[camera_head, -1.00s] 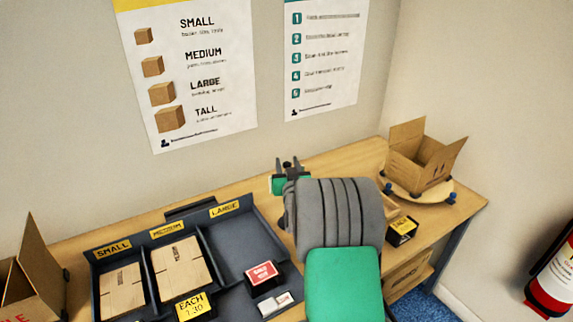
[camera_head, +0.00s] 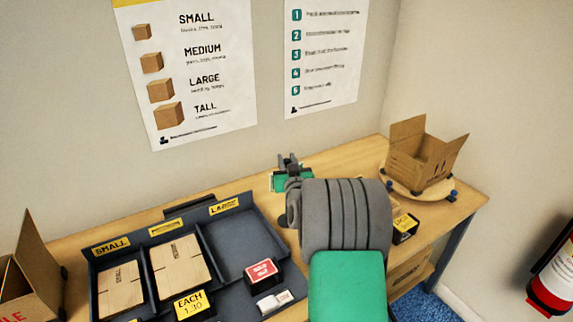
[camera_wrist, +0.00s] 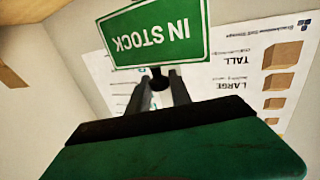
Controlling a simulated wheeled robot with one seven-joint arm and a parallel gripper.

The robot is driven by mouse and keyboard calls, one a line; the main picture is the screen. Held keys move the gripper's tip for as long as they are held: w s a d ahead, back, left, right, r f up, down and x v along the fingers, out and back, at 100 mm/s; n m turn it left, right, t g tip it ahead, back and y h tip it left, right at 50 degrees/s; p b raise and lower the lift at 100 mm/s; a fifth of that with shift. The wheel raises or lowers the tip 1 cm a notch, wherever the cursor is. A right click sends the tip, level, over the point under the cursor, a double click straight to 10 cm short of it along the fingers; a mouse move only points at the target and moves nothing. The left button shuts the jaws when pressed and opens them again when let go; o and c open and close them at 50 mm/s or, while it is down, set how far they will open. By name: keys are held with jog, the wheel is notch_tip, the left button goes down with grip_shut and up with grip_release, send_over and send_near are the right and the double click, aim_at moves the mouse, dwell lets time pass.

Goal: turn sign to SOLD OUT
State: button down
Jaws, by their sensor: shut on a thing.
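A green sign (camera_wrist: 160,33) reading IN STOCK in white letters hangs in front of the fingers in the wrist view, its text upside down there. My gripper (camera_wrist: 160,85) is shut on the sign, by a dark round part at its edge. In the head view my gripper (camera_head: 288,160) stands above the back of the table, and only a small green part of the sign (camera_head: 279,182) shows beside the fingers. The sign's other face is hidden.
A dark tray (camera_head: 247,240) holds flat cartons under SMALL and MEDIUM labels; its LARGE compartment is empty. A red SOLD OUT block (camera_head: 262,272) and a yellow price block (camera_head: 190,304) stand at its front. An open carton (camera_head: 422,160) sits on a turntable at right.

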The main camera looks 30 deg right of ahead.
jog(key=shift+d+f+n+t+y+b, duration=0.1)
jog(key=shift+f+n+t+y+b, duration=0.35)
jog(key=shift+b, duration=0.8)
jog(key=shift+d+n+g+y+b, duration=0.1)
jog(key=shift+n+y+b, duration=0.2)
jog(key=shift+y+b, duration=0.7)
jog(key=shift+f+n+t+y+b, duration=0.25)
jog(key=shift+n+b, duration=0.1)
jog(key=shift+b, duration=1.2)
jog(key=n+y+b, duration=0.1)
jog(key=y+b, duration=0.1)
jog(key=b, duration=0.2)
jog(key=shift+n+y+b, duration=0.3)
jog(key=shift+n+y, duration=0.1)
jog(key=n+y+b, duration=0.1)
jog(key=y, duration=0.1)
jog(key=n+y+b, duration=0.1)
jog(key=shift+r+y, duration=0.4)
jog(key=shift+a+r+n+g+y, duration=0.1)
jog(key=shift+r+n+g+y, duration=0.05)
jog(key=shift+n+y, duration=0.65)
jog(key=shift+a+r+n+g+y, duration=0.15)
jog(key=shift+n+y, duration=0.45)
jog(key=shift+y, duration=0.4)
jog(key=c, duration=1.3)
grip_release()
jog(key=shift+w+y, duration=0.1)
jog(key=shift+y, duration=0.2)
jog(key=shift+o, duration=0.3)
